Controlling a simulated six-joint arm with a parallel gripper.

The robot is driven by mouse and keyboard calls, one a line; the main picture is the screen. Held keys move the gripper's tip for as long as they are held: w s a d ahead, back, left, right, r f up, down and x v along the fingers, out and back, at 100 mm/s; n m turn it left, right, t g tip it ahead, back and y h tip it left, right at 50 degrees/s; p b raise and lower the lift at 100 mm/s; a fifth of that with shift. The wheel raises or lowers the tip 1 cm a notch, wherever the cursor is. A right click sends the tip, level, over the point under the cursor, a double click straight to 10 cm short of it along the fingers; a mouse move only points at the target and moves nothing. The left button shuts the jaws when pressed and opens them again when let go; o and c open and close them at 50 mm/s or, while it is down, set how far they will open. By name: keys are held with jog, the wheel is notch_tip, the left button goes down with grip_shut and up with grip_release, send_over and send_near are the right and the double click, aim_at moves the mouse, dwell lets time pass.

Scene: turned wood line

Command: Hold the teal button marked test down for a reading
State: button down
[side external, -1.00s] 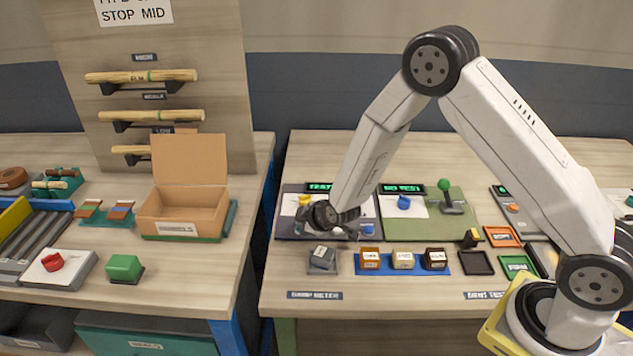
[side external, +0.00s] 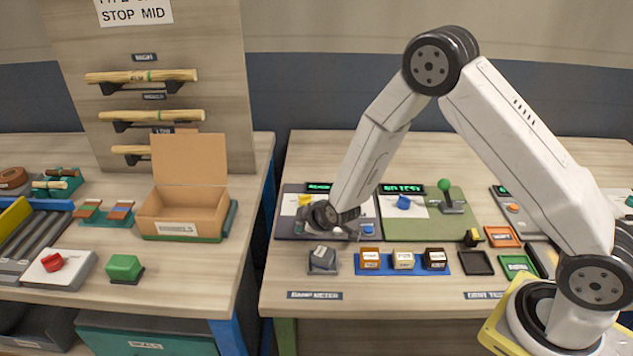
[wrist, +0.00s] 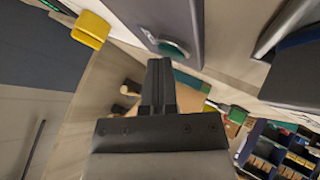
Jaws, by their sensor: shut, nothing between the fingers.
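The teal button (wrist: 172,49) shows in the wrist view on a grey panel, just past the tips of my gripper (wrist: 160,64). The two dark fingers are shut together with nothing between them. Whether the tips touch the button cannot be told. In the side view my gripper (side external: 345,228) is low over the dark meter board (side external: 287,225) at the left of the right-hand bench, and my wrist hides part of the board. The board's small display (side external: 318,188) shows green text, partly hidden and too small to read surely.
A yellow holder (wrist: 90,30) stands near the fingers in the wrist view. A green board (side external: 430,228) with a green-knobbed lever (side external: 446,190) lies to the right. A grey block (side external: 322,258) and a blue tray (side external: 403,270) of small blocks sit in front.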

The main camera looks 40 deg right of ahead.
jog(key=shift+r, duration=0.8)
dwell(0.4)
jog(key=shift+r, duration=2.5)
jog(key=shift+s+r, duration=0.15)
jog(key=shift+s, duration=0.05)
jog(key=s+d+r+m+g, duration=0.1)
jog(key=s+r+m+g, duration=0.1)
jog(key=s, duration=0.9)
jog(key=s+d+r+m+g, duration=0.2)
jog(key=s+m, duration=0.4)
jog(key=s, duration=0.6)
jog(key=r+g, duration=0.1)
jog(key=g, duration=0.1)
jog(key=shift+d+r+g, duration=0.3)
jog(key=shift+r, duration=0.05)
